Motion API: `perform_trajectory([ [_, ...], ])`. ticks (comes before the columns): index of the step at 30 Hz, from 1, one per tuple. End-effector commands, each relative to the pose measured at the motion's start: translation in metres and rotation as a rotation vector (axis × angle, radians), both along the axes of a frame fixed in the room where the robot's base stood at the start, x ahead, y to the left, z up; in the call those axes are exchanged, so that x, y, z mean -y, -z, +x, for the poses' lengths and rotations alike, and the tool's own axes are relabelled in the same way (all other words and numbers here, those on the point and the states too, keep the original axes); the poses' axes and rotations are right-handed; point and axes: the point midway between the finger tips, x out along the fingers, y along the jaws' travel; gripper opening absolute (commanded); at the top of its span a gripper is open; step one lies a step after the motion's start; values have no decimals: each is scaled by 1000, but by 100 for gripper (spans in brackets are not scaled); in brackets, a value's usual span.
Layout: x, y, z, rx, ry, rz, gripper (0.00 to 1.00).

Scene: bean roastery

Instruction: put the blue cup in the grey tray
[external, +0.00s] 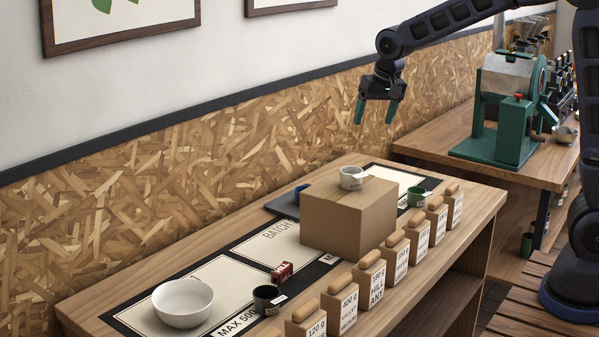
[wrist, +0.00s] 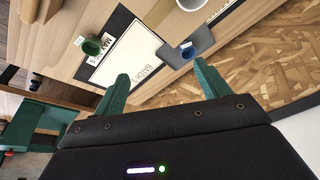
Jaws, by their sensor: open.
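The blue cup (wrist: 187,51) stands on the grey tray (wrist: 203,36) in the wrist view, within the tray's outline. In the external view the blue cup (external: 299,192) and the grey tray (external: 281,206) show at the back edge of the table, partly hidden behind a cardboard box. My gripper (external: 375,111) is open and empty, raised well above the table towards the wall. Its two green fingers (wrist: 162,76) are spread apart in the wrist view, with nothing between them.
The cardboard box (external: 340,219) stands mid-table with a white cup (external: 352,178) on top. A green cup (external: 416,196) is to its right. A white bowl (external: 183,303), a dark cup (external: 268,299) and a small red item (external: 282,271) are at left. Several labelled blocks (external: 369,284) line the front.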

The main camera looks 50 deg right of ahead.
Motion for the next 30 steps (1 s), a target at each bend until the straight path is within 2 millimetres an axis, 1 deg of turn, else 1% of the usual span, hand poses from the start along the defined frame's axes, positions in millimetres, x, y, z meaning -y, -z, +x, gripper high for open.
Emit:
perform_trajectory([
  [1, 1, -11, -17, 7, -19, 6, 75],
  [6, 1, -34, -71, 17, -96, 16, 75],
  [8, 1, -41, -90, 22, -123, 17, 75],
  [9, 0, -46, -103, 25, -141, 17, 75],
  [11, -1, -51, -123, 29, -170, 16, 75],
  [15, -3, -61, -169, 43, -235, 8, 75],
  [17, -4, -64, -188, 48, -262, 3, 75],
  [18, -5, -65, -201, 52, -282, -2, 75],
  [23, -9, -67, -253, 66, -355, -26, 75],
  [24, -10, -66, -265, 70, -373, -33, 75],
  [30, -15, -57, -324, 84, -459, -78, 75],
])
